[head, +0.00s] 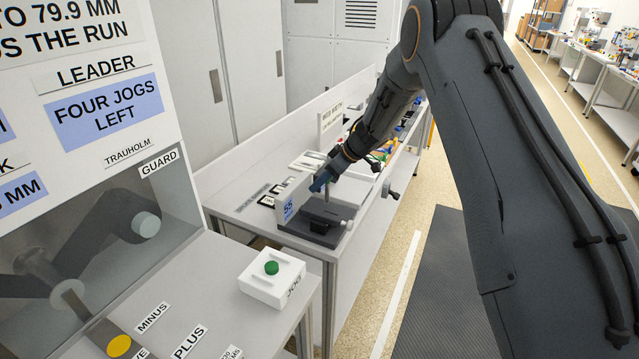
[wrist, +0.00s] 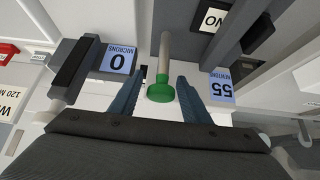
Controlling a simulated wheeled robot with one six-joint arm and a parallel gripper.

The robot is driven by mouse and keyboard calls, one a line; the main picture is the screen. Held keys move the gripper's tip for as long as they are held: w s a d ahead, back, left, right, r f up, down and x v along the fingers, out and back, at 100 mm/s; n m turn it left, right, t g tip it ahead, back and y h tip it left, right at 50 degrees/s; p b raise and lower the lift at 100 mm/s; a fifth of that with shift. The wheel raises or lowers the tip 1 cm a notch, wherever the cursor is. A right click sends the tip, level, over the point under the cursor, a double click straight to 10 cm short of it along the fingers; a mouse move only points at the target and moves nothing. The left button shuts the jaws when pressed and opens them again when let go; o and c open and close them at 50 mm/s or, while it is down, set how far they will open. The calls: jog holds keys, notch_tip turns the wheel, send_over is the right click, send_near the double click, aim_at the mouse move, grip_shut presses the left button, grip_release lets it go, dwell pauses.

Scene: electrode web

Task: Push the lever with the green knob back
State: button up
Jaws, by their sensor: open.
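The lever (wrist: 164,52) with its green knob (wrist: 160,92) shows in the wrist view as a pale rod ending in a round green knob. My gripper (wrist: 161,82) is open, with one blue finger on each side of the knob. Gaps show between the knob and both fingers, and contact is not visible. In the head view my gripper (head: 322,182) is over the dark-based device (head: 320,222) on the bench, and the knob cannot be made out there.
Upside-down labels read 0 microns (wrist: 118,60) and 55 newtons (wrist: 221,87) beside the lever. A white box with a green button (head: 272,267) stands nearer on the left. A guarded machine (head: 90,250) is at far left.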

jog(key=b+v, duration=0.2)
jog(key=v, duration=0.4)
jog(key=shift+d+r, duration=0.25)
jog(key=shift+r, duration=0.05)
jog(key=d+r+m+t+h+b, duration=0.2)
jog(key=d+r+m+t, duration=0.2)
jog(key=r+t, duration=0.15)
jog(key=s+d+m+g+h+b, duration=0.1)
jog(key=s+d+m+h, duration=0.25)
jog(key=s+d, duration=0.35)
jog(key=s+f+m+g+b, duration=0.1)
jog(key=s+f+m+g, duration=0.1)
jog(key=s, duration=1.3)
jog(key=s+f+m+g+b, duration=0.1)
jog(key=s+f+g, duration=0.4)
jog(key=s, duration=1.1)
jog(key=shift+f+m+h+b, duration=0.4)
jog(key=shift+f+m+h, duration=0.05)
jog(key=shift+f+m, duration=0.3)
